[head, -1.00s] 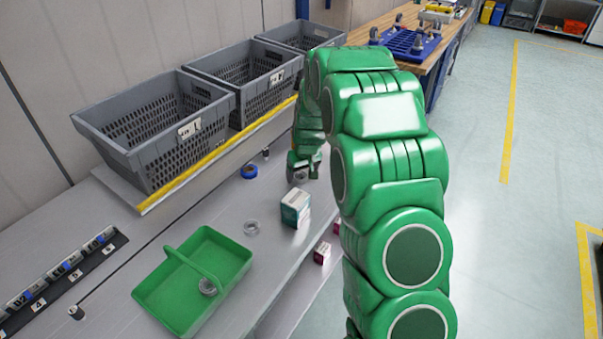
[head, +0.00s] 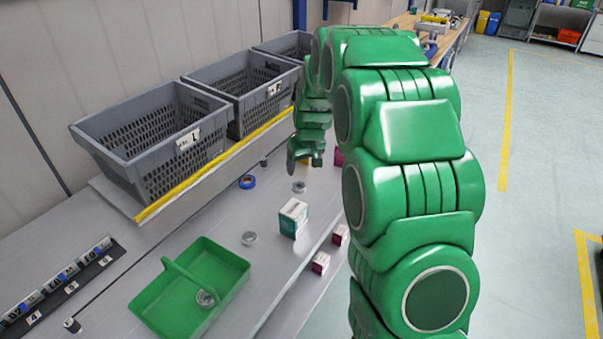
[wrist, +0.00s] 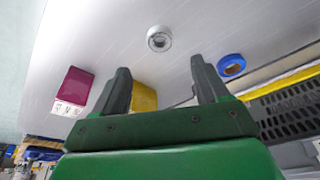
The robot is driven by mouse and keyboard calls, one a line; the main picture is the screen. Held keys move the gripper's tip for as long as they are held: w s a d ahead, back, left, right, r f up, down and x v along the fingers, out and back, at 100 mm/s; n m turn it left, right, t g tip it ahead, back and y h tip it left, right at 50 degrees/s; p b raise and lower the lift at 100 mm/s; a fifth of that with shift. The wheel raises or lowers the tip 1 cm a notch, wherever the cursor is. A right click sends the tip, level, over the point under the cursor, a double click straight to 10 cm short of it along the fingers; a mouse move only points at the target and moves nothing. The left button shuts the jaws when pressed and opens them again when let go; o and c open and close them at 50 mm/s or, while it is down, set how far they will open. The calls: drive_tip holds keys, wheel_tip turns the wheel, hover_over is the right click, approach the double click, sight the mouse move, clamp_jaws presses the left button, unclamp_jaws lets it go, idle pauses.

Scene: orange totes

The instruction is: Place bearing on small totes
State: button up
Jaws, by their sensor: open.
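A silver ring-shaped bearing (head: 299,187) lies flat on the grey bench below my gripper (head: 305,163). In the wrist view this bearing (wrist: 159,38) lies beyond my fingertips, roughly between their directions and apart from them. My gripper (wrist: 158,72) is open, with nothing between its fingers. A second bearing (head: 249,239) lies on the bench nearer the green handled tote (head: 168,309). A third bearing (head: 205,298) lies inside that tote. Grey mesh totes (head: 118,168) stand in a row on the raised shelf at the left.
A blue ring (head: 248,182) lies near the yellow-edged shelf (head: 175,187). A white and teal box (head: 293,218) and magenta boxes (head: 320,263) stand toward the bench's right edge. A numbered label strip (head: 62,281) is at lower left. In the wrist view a yellow object (wrist: 144,97) shows behind my fingers.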

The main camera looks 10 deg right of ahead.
drive_tip(key=s+a+r+g, duration=0.1)
drive_tip(key=s+r, duration=0.2)
drive_tip(key=s, duration=0.5)
drive_tip(key=s+a+r+m+g, duration=0.1)
drive_tip(key=s+r, duration=0.3)
drive_tip(key=s, duration=0.3)
drive_tip(key=s+a+r, duration=0.1)
drive_tip(key=s+r, duration=0.2)
drive_tip(key=s, duration=0.5)
drive_tip(key=s+m+g, duration=0.1)
drive_tip(key=s+g, duration=0.2)
drive_tip(key=s, duration=2.3)
drive_tip(key=shift+d+r+h, duration=0.15)
drive_tip(key=shift+r+h, duration=0.15)
drive_tip(key=shift+r, duration=0.05)
drive_tip(key=shift+o, duration=0.2)
drive_tip(key=shift+s, duration=0.1)
